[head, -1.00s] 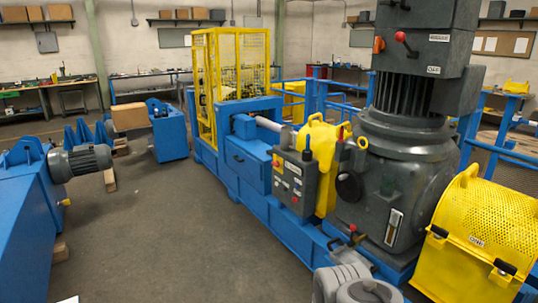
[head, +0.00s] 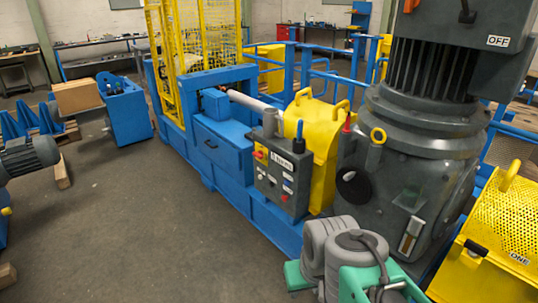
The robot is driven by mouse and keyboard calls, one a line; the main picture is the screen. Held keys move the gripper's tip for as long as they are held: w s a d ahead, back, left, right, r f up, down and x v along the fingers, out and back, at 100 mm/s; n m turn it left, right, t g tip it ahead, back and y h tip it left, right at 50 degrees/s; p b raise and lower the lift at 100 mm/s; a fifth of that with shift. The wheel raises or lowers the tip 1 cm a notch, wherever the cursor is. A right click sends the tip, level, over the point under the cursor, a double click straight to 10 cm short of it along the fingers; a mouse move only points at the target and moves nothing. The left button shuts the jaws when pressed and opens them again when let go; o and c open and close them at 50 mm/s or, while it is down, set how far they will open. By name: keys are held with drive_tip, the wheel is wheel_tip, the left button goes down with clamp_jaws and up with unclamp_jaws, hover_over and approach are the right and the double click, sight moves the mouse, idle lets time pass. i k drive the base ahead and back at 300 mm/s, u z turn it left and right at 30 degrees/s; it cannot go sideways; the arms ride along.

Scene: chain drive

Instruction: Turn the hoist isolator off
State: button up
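A dark grey box (head: 440,45) at the top right, above the big grey motor housing, carries a white plate (head: 498,41) reading OFF. The lower end of a black lever (head: 466,14) shows on the box, cut off by the top edge. Part of an orange-red knob (head: 411,5) shows to its left. I cannot read any label naming the hoist isolator. My grey and green arm parts stand low in the middle, in front of the machine. My gripper's fingers are not visible.
A grey control panel (head: 281,180) with buttons sits on the blue machine frame (head: 225,148). A yellow guard (head: 318,150) and a yellow mesh cover (head: 505,225) flank the grey housing (head: 418,160). Open floor (head: 150,230) lies to the left.

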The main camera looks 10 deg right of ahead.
sight(260, 155)
drive_tip(key=u, duration=0.7)
drive_tip(key=i, duration=1.5)
drive_tip(key=u, duration=0.4)
drive_tip(key=i, duration=1.6)
drive_tip(key=z, duration=0.4)
